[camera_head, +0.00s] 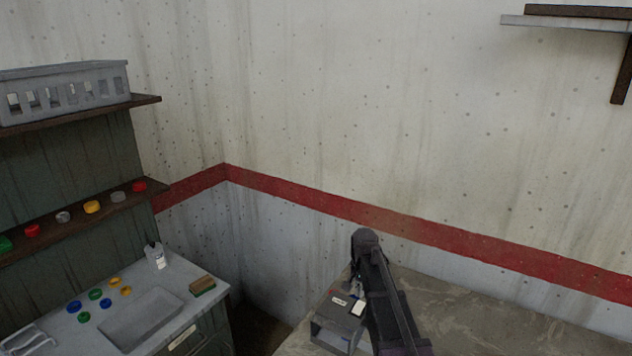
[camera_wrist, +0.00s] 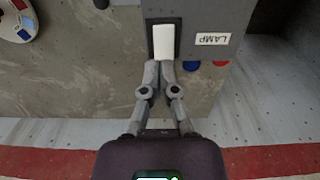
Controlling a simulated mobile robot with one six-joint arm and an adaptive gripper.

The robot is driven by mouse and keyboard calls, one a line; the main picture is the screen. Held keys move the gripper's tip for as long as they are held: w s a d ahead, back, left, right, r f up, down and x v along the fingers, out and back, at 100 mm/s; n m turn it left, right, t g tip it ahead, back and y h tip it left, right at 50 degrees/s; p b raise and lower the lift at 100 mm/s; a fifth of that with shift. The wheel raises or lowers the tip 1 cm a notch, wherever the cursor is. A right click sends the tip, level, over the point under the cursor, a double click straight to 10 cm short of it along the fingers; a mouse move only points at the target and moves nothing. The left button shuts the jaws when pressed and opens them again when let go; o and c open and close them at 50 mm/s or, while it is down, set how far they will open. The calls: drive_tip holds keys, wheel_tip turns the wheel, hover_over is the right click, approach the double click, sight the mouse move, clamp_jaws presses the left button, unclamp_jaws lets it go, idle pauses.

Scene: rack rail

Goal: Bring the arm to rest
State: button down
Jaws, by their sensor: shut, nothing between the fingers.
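In the wrist view my gripper (camera_wrist: 159,66) is shut and empty. Its fingertips are at the near edge of a white rocker switch (camera_wrist: 163,42) in a dark frame; I cannot tell whether they touch it. The switch is on a grey box with a LAMP label (camera_wrist: 213,39), which reads upside down there. In the head view the grey box (camera_head: 333,335) stands on the stone-like worktop at the lower middle, with the white switch (camera_head: 357,308) on top. My dark arm reaches up beside the box on its right.
At left stands a sink counter (camera_head: 60,343) with several coloured caps, a white bottle (camera_head: 155,256) and a sponge (camera_head: 202,285). Above it are a shelf of coloured lids (camera_head: 92,207) and a grey crate (camera_head: 70,90). A wall shelf (camera_head: 565,22) is at upper right. The worktop (camera_head: 500,325) right of my arm looks clear.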

drive_tip(key=s+f+n+b, duration=0.2)
drive_tip(key=s+n, duration=0.1)
drive_tip(key=s, duration=0.7)
drive_tip(key=s+f+n+b, duration=0.2)
drive_tip(key=s+n, duration=0.1)
drive_tip(key=s, duration=0.7)
drive_tip(key=shift+s+d+f+n, duration=0.2)
drive_tip(key=shift+d+f+n, duration=0.05)
drive_tip(key=shift+d+n, duration=0.1)
